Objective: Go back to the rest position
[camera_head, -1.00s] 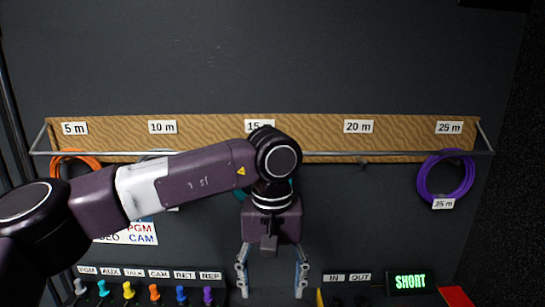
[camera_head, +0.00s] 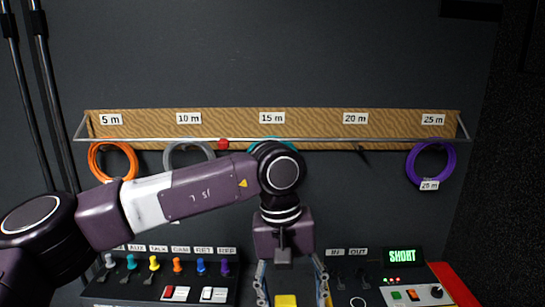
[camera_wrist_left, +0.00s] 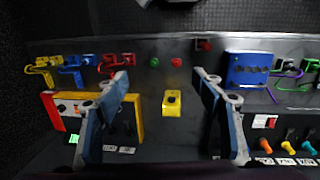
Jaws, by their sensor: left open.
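My left arm comes in from the left in the head view, bent at the elbow in front of the back wall. My left gripper (camera_head: 292,290) points down over the console, and its fingertips run to the bottom edge. In the left wrist view the left gripper (camera_wrist_left: 162,82) has its two blue fingers wide apart with nothing between them. A yellow box with a dark button (camera_wrist_left: 172,103) shows beyond the gap, apart from the fingers. My right gripper is in neither view.
A cable rack (camera_head: 315,127) carries an orange coil (camera_head: 91,160), a grey coil (camera_head: 169,160), a mostly hidden teal coil and a purple coil (camera_head: 408,163). The console (camera_head: 130,291) has coloured knobs. A lit SHORT display (camera_head: 402,256) stands at right. The upper wall is clear.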

